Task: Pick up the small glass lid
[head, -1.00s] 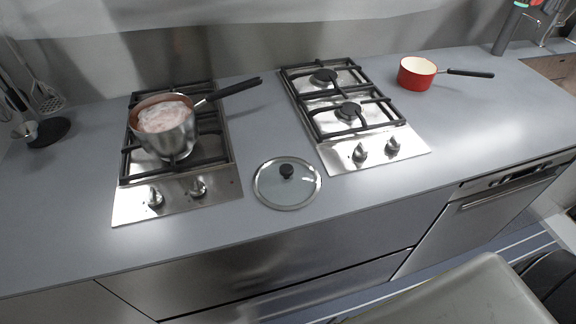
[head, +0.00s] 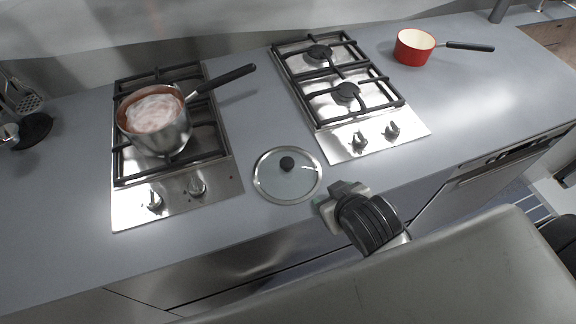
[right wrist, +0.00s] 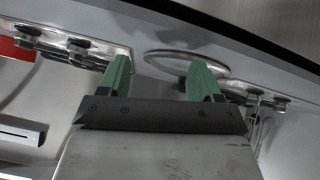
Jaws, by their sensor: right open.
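The small glass lid (head: 288,188) lies flat on the grey counter between the two hobs, near the front edge. It is round and clear, with a metal rim and a black knob (head: 287,163) on top. My right gripper (head: 326,201) is just right of the lid in the head view, apart from it, over the counter's front edge. In the right wrist view, my right gripper's green fingers (right wrist: 160,76) are spread with nothing between them. The lid's rim (right wrist: 150,56) shows beyond them, partly hidden by one finger. My left gripper is not in view.
A steel pot (head: 158,125) with pinkish contents stands on the left hob (head: 215,185), its black handle pointing right. The right hob (head: 345,145) is empty. A red saucepan (head: 410,52) stands at the back right. Utensils (head: 25,115) are at far left.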

